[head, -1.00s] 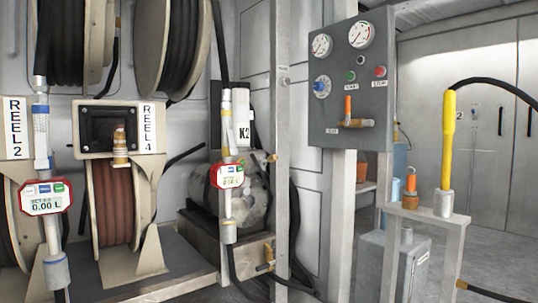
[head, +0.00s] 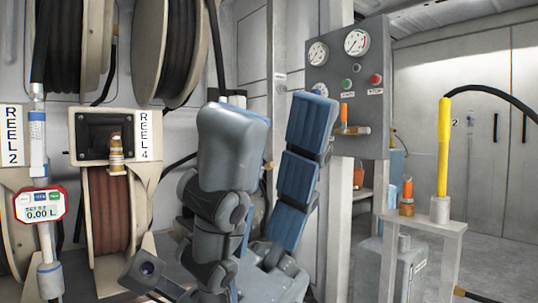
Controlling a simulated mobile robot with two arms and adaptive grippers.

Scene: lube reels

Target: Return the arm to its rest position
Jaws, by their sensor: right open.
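My right gripper (head: 271,112) stands large in the middle of the head view with its fingers pointing up. Its two fingers are spread apart, with blue pads, and nothing is between them. It is in front of the reel area and hides the K2 label and the second red-edged meter. My left gripper is not in view.
A grey gauge panel (head: 372,95) stands behind and right of the gripper. A bench frame (head: 447,226) holds a yellow-handled nozzle (head: 444,140). At left are a red-edged meter (head: 41,205) and Reel 4 (head: 110,205). Open floor shows at far right.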

